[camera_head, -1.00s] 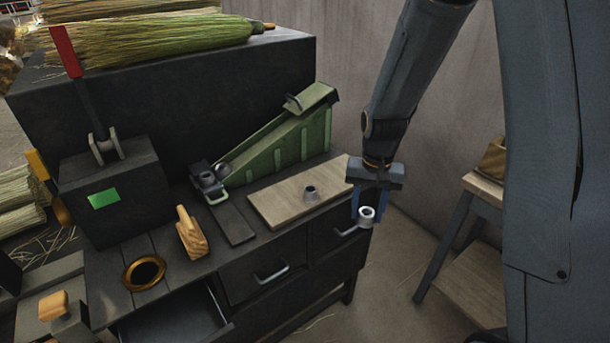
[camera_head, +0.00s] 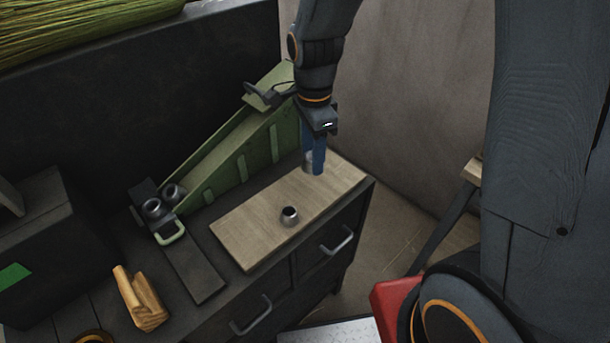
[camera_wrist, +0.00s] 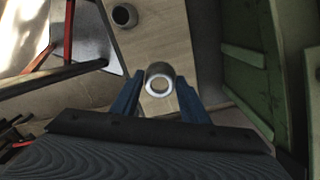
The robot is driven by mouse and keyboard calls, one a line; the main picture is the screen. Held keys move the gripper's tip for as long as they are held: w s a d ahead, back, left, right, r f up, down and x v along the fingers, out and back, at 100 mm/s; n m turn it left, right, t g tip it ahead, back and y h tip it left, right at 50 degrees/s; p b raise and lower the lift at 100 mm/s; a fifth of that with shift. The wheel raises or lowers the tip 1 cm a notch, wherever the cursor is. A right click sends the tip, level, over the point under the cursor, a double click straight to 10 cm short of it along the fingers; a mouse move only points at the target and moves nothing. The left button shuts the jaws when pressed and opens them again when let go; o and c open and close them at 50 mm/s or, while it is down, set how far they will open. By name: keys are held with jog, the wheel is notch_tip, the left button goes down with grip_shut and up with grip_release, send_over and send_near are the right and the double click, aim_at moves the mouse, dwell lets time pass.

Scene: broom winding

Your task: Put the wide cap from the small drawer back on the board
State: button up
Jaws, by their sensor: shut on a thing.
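The pale wooden board (camera_head: 258,225) lies on the dark cabinet top. My gripper (camera_head: 313,165) is over the board's far right end, pointing down, with blue fingers. It is shut on a grey metal cap (camera_wrist: 160,86), a short ring with a bright rim, seen between the fingers in the wrist view. In the head view the cap (camera_head: 308,160) is partly hidden by a finger and is at or just above the board; I cannot tell if it touches. A second, smaller-looking metal cap (camera_head: 289,215) stands on the board's near part, and also shows in the wrist view (camera_wrist: 124,15).
A green sloped device (camera_head: 240,140) stands just behind the board, with two metal rings (camera_head: 163,198) at its lower left end. A wooden block (camera_head: 140,298) sits at the front left. Drawers with handles (camera_head: 337,241) are in the cabinet front.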

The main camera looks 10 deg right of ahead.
jog(key=shift+f+p, duration=0.45)
jog(key=shift+f, duration=2.95)
jog(key=shift+f, duration=0.1)
jog(key=o, duration=1.1)
jog(key=shift+o, duration=0.2)
notch_tip(320, 180, up, 11)
jog(key=b, duration=0.2)
jog(key=s+d+f+n+t, duration=0.1)
jog(key=s+d+n, duration=0.8)
jog(key=n, duration=0.7)
jog(key=shift+s+f, duration=0.3)
jog(key=shift+f, duration=0.05)
jog(key=shift+d, duration=0.1)
